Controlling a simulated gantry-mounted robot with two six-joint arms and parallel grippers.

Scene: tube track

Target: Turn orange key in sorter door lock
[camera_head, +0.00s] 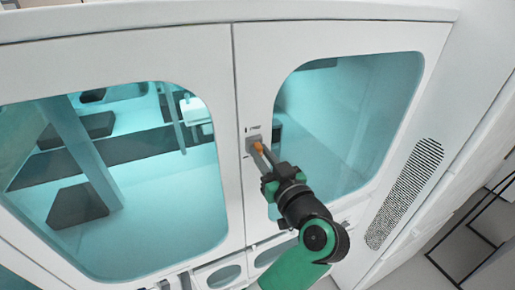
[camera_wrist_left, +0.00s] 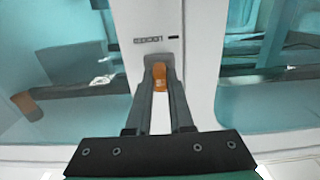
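The orange key (camera_head: 259,147) sits at the grey lock (camera_head: 252,141) on the white frame of the sorter door. It also shows in the left wrist view (camera_wrist_left: 160,77), upright in front of the grey lock plate (camera_wrist_left: 158,60). My left gripper (camera_wrist_left: 160,82) has one finger on each side of the key, with the fingertips close against it, and looks shut on it. In the head view my left gripper (camera_head: 260,150) reaches up to the lock from below right. The key's inserted end is hidden. My right gripper is in neither view.
Large tinted windows (camera_head: 345,110) flank the lock strip, with dark blocks (camera_head: 78,204) behind the left pane. A vent grille (camera_head: 404,195) is on the right panel. A brown rounded object (camera_wrist_left: 27,105) shows at left in the wrist view.

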